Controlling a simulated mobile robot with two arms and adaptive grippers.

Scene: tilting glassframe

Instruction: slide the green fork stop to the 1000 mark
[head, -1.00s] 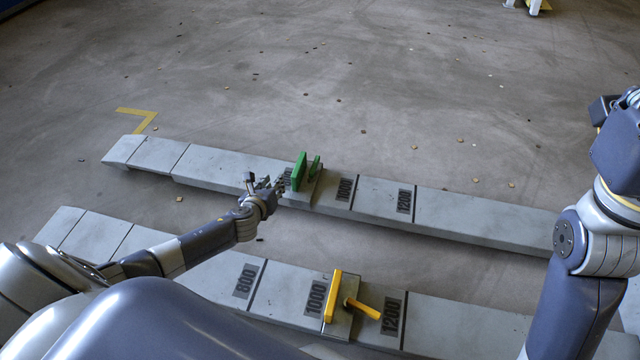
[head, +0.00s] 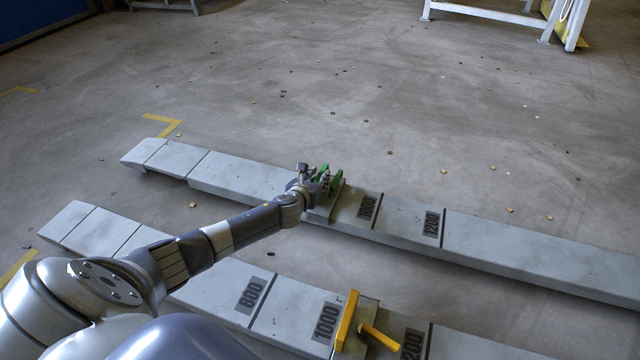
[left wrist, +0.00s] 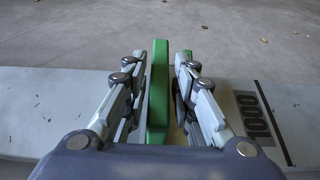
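The green fork stop (head: 337,183) stands on the far grey beam, left of that beam's 1000 mark (head: 367,207). My left gripper (head: 322,178) is at the stop and partly hides it in the head view. In the left wrist view, the green plate (left wrist: 158,95) stands upright between the two fingers (left wrist: 160,92). The fingers are open around it, with a narrow gap visible on the right side; contact on the left is unclear. The 1000 mark also shows right of the fingers in the left wrist view (left wrist: 256,117). My right gripper is out of view.
A near parallel beam (head: 205,277) carries a yellow stop (head: 347,322) just right of its own 1000 mark. A 1200 mark (head: 431,223) lies farther right on the far beam. Open concrete floor lies beyond. A white frame (head: 480,14) stands at the back right.

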